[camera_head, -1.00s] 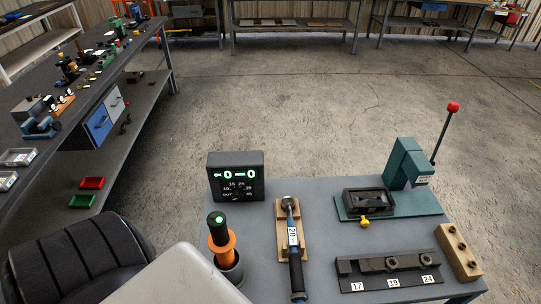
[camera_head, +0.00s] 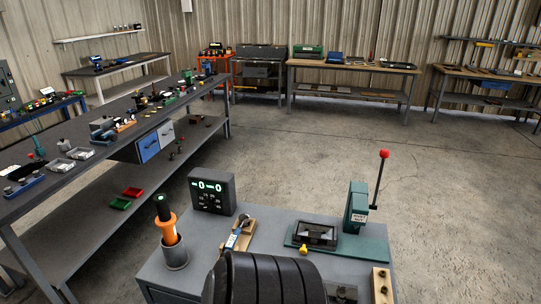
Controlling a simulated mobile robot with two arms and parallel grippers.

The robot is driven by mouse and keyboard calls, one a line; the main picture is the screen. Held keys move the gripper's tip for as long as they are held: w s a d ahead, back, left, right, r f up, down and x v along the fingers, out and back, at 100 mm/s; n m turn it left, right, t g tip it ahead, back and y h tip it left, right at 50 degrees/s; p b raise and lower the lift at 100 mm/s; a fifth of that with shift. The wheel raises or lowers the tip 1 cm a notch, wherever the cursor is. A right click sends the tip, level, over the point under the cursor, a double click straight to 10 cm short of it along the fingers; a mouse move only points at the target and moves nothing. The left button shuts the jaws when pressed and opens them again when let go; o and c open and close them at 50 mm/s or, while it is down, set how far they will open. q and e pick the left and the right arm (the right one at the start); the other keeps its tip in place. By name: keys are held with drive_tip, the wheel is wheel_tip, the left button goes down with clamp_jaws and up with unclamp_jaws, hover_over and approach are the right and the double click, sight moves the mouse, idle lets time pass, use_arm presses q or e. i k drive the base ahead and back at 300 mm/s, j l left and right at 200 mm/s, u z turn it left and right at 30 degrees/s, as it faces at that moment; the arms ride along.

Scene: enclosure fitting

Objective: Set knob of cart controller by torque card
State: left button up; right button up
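The cart controller (camera_head: 212,190) is a dark box at the back left corner of the grey cart top (camera_head: 205,232). Its face has lit green digits reading like zeros, with a small dial of numbers below. The knob on that dial is too small to make out its setting. An orange and black driver (camera_head: 166,222) with a green-lit top stands upright in a grey cup (camera_head: 174,254) left of the controller. A torque wrench (camera_head: 237,233) lies on a wooden rest, partly hidden. I cannot pick out a torque card. Neither of my grippers is in view.
A green press (camera_head: 357,215) with a red-tipped lever stands at the cart's right, a dark block (camera_head: 316,234) on its base. A black ribbed form hides the cart's front middle. A long dark bench (camera_head: 95,150) runs along the left. The floor beyond the cart is clear.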

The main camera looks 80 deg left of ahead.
sight(208, 205)
drive_tip(key=i+l+z, duration=0.15)
drive_tip(key=i, duration=0.45)
drive_tip(key=i+l+z, duration=0.2)
drive_tip(key=i, duration=0.4)
drive_tip(key=i+j+u, duration=0.15)
drive_tip(key=i+u, duration=0.3)
drive_tip(key=i+j+u, duration=0.1)
drive_tip(key=i+u, duration=0.15)
drive_tip(key=u, duration=0.2)
drive_tip(key=i+u, duration=0.45)
drive_tip(key=i+l+u, duration=0.25)
drive_tip(key=u, duration=0.2)
drive_tip(key=i+j+u, duration=0.25)
drive_tip(key=i+u, duration=0.2)
drive_tip(key=i, duration=0.5)
drive_tip(key=i+l+u, duration=0.1)
drive_tip(key=i+u, duration=0.35)
drive_tip(key=i, duration=0.5)
drive_tip(key=i+j+u, duration=0.15)
drive_tip(key=i+u, duration=0.7)
drive_tip(key=i+l+u, duration=0.15)
drive_tip(key=i+u, duration=0.25)
drive_tip(key=i+l+u, duration=0.4)
drive_tip(key=i+j+u, duration=0.35)
drive_tip(key=i+u, duration=0.6)
drive_tip(key=i, duration=0.25)
drive_tip(key=i+l+u, duration=0.1)
drive_tip(key=i+u, duration=0.4)
drive_tip(key=i, duration=0.15)
